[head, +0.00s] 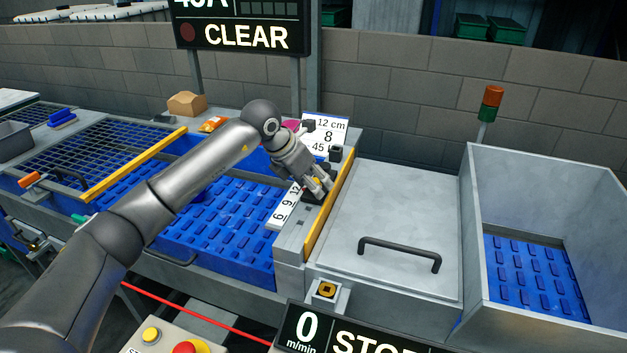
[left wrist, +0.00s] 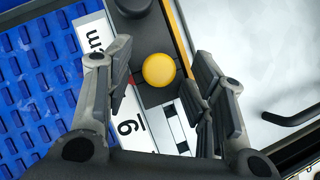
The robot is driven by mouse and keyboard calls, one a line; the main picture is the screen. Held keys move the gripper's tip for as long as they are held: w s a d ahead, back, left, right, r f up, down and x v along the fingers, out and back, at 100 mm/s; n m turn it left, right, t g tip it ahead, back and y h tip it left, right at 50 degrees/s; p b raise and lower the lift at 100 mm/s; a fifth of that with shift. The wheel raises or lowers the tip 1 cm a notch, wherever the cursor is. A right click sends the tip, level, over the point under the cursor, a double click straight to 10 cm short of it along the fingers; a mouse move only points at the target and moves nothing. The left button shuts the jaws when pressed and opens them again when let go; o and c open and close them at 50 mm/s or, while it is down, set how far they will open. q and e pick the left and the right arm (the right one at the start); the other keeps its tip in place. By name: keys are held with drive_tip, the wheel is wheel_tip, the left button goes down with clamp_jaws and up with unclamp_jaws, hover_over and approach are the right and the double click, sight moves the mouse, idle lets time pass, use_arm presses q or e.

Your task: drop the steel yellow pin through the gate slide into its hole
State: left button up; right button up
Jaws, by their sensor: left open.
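The yellow pin shows in the left wrist view as a round yellow head (left wrist: 159,70), seen from above. It stands at a dark slide block (left wrist: 155,95) beside a white scale plate (left wrist: 128,112). My left gripper (left wrist: 163,72) has its fingers apart on either side of the yellow head, with a visible gap at each side. In the head view my left gripper (head: 321,187) reaches down over the block at the right end of the blue conveyor and mostly covers the pin. The pin's shank and its hole are hidden. My right gripper is not in view.
A yellow-edged rail (head: 328,205) runs beside the block. To its right lies a grey lid (head: 390,215) with a black handle (head: 400,248), then an open grey bin (head: 535,200). A white number sign (head: 327,133) stands behind the gripper. The blue belt (head: 225,225) is left.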

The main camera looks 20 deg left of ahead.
use_arm(q)
drive_tip(key=v, duration=1.1)
drive_tip(key=shift+r, duration=0.3)
drive_tip(key=shift+s+a, duration=0.1)
drive_tip(key=shift+s, duration=0.05)
